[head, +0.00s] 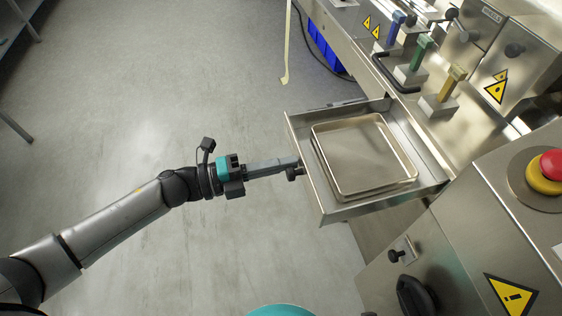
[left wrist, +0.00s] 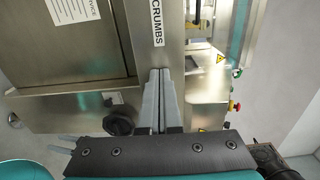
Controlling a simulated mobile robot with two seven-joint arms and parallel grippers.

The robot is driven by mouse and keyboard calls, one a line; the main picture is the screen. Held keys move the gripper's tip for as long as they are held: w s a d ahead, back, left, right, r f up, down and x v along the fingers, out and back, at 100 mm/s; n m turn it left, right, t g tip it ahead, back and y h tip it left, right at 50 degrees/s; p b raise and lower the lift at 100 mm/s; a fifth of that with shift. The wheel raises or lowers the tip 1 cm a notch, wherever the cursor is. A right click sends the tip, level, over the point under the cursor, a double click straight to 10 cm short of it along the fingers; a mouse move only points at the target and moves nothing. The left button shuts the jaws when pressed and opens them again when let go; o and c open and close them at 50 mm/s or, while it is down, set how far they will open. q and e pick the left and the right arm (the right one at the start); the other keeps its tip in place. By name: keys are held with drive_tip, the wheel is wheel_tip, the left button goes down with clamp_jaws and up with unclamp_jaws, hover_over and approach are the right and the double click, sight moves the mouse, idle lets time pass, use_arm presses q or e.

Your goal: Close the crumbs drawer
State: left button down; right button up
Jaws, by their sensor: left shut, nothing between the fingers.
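The crumbs drawer (head: 307,180) stands pulled out from the machine in the head view, with a shallow metal tray (head: 362,155) inside it. Its front carries a black knob (head: 293,174). My left gripper (head: 298,162) is shut and empty, with its fingertips at the outer face of the drawer front, beside the knob. In the left wrist view, the closed fingers (left wrist: 160,72) point at the steel front just below the CRUMBS label (left wrist: 157,22), with the black knob (left wrist: 118,120) to their left. I cannot tell whether the fingertips touch the front. My right gripper is not in view.
The machine has blue, green and yellow handles (head: 453,84) beyond the drawer, and a red emergency button (head: 551,163) at right. A small black knob (head: 397,255) sits on the panel nearer me. The floor (head: 190,90) left of the drawer is clear.

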use_arm(q)
approach(395, 139)
drive_tip(key=b+x, duration=0.1)
drive_tip(key=x, duration=0.1)
drive_tip(key=b+x, duration=0.1)
drive_tip(key=x, duration=0.5)
drive_tip(key=shift+d+f+b, duration=0.15)
drive_tip(key=shift+f+b, duration=0.15)
drive_tip(key=shift+b, duration=0.1)
drive_tip(key=shift+w+d, duration=0.3)
drive_tip(key=shift+d, duration=0.25)
drive_tip(key=shift+d+r, duration=0.1)
drive_tip(key=shift+r, duration=0.1)
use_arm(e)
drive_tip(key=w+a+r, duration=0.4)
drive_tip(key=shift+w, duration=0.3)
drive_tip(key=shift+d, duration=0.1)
